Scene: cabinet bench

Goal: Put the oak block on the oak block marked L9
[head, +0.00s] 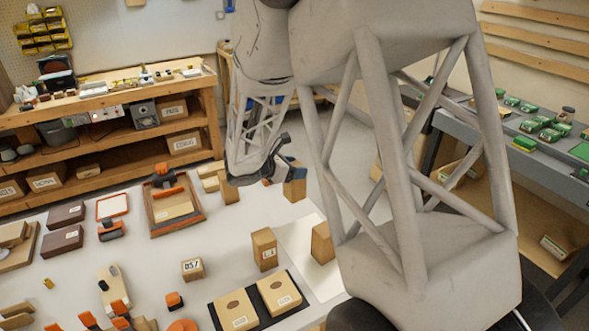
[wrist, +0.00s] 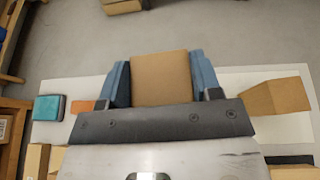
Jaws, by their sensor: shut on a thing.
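My gripper (head: 282,167) is shut on an oak block (head: 295,189), held at the far edge of the white table. In the wrist view the held oak block (wrist: 161,79) sits between the two blue finger pads. An upright oak block with a small label (head: 264,249) stands nearer the camera in the head view; its marking is too small to read surely. A similar upright oak block with no label in sight (head: 322,243) stands to its right, on a paler patch. One oak block (wrist: 276,97) shows right of my gripper in the wrist view.
A small marked block (head: 192,268) stands left of the labelled block. Two flat labelled boxes (head: 279,292) lie on a dark mat in front. My arm hides much of the table's right side.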

